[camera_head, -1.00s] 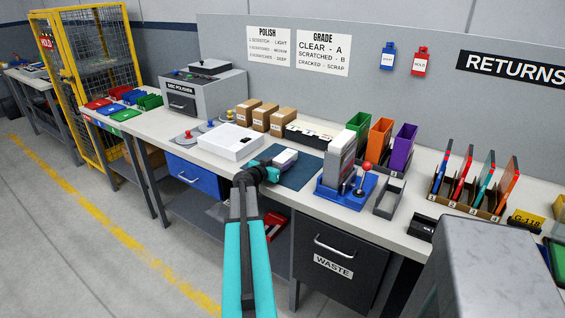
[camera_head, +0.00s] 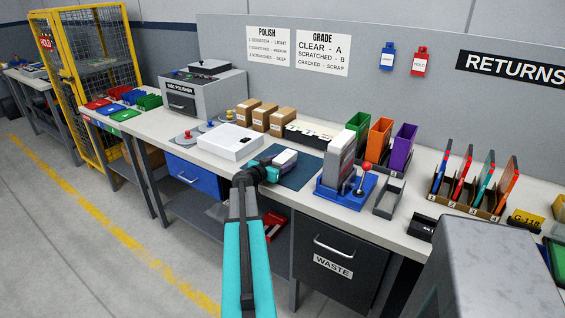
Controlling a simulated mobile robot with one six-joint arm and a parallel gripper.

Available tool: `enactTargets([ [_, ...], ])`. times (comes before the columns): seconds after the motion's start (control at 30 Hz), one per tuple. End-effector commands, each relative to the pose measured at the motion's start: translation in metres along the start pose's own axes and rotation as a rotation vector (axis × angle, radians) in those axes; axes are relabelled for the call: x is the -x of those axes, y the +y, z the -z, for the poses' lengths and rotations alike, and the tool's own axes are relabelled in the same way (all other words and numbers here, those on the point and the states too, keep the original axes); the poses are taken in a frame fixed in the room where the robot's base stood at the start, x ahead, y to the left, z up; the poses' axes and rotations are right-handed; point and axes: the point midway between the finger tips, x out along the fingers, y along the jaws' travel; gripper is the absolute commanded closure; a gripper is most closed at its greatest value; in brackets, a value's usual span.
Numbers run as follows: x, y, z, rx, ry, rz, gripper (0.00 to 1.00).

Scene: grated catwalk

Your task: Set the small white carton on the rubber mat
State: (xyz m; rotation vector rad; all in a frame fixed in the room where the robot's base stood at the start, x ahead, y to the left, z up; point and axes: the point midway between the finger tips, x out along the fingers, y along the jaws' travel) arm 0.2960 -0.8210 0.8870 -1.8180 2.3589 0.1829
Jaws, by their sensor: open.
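The small white carton (camera_head: 287,157) is at the back left part of the dark blue rubber mat (camera_head: 301,178) on the bench. Its lower left side is partly hidden by my gripper. My gripper (camera_head: 277,164) is open, with its teal and black end right against the near left side of the carton in the picture. From this view I cannot tell whether the fingers touch the carton, or whether the carton rests fully flat on the mat.
A white box (camera_head: 231,141) stands left of the mat. A blue press with a red knob (camera_head: 367,168) stands close on the right. Brown boxes (camera_head: 267,116) and a black-and-white tray (camera_head: 308,135) stand behind. The mat's right part is bare.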

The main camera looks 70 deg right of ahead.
Motion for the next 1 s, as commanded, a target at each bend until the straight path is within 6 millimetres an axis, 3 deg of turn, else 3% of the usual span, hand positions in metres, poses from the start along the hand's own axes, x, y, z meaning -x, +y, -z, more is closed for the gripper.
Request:
enactTargets([
  [1.0, 0.113, 0.000, -0.002, 0.000, 0.000, 0.002, 0.41],
])
